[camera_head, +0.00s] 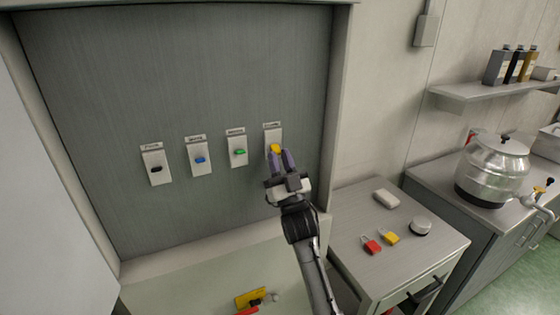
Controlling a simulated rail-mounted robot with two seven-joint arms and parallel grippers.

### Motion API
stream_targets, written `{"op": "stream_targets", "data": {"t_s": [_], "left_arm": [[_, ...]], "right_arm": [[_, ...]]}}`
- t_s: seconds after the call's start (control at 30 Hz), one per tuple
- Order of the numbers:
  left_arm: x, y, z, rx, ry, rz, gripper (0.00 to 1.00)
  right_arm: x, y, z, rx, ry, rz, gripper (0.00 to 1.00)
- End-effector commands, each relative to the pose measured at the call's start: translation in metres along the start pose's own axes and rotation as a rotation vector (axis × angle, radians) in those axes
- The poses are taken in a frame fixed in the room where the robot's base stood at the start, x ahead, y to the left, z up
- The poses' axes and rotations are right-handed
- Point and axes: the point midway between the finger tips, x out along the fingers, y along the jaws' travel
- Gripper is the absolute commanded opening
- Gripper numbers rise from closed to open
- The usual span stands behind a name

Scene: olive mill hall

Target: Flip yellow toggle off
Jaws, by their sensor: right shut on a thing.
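The yellow toggle (275,148) is on the rightmost white switch plate of the grey panel (200,80). My right gripper (281,158) is at this toggle, its purple fingertips closed on it from below. The fingers hide the lower part of the plate. To the left on the panel are a green toggle (240,152), a blue toggle (200,160) and a black toggle (156,169), each on its own labelled plate. The labels are too small to read. My left gripper is not in view.
A grey side cabinet (350,205) at right holds a red padlock (371,246), a yellow padlock (389,237), a round silver-topped item (421,227) and a pale block (386,198). A yellow item (250,297) lies on the ledge below the panel. A metal vessel (493,168) stands far right.

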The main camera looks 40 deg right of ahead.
Motion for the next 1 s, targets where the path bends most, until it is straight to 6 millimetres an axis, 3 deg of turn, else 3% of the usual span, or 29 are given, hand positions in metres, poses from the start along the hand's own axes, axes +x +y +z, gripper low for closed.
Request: {"op": "stream_targets", "data": {"t_s": [0.07,0.1,0.33,0.67,1.0], "left_arm": [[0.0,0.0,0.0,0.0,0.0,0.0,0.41],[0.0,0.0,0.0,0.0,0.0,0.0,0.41],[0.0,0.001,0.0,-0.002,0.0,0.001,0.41],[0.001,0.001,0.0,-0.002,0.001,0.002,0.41],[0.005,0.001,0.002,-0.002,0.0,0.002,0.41]], "right_arm": [[0.001,0.0,-0.001,0.0,0.003,0.0,0.0],[0.001,0.0,-0.001,0.0,0.003,0.0,0.27],[0.0,0.0,-0.001,0.0,0.002,0.0,0.49],[-0.005,0.0,0.0,0.0,0.0,0.0,0.49],[-0.065,0.0,0.001,-0.001,-0.003,-0.001,0.49]]}}
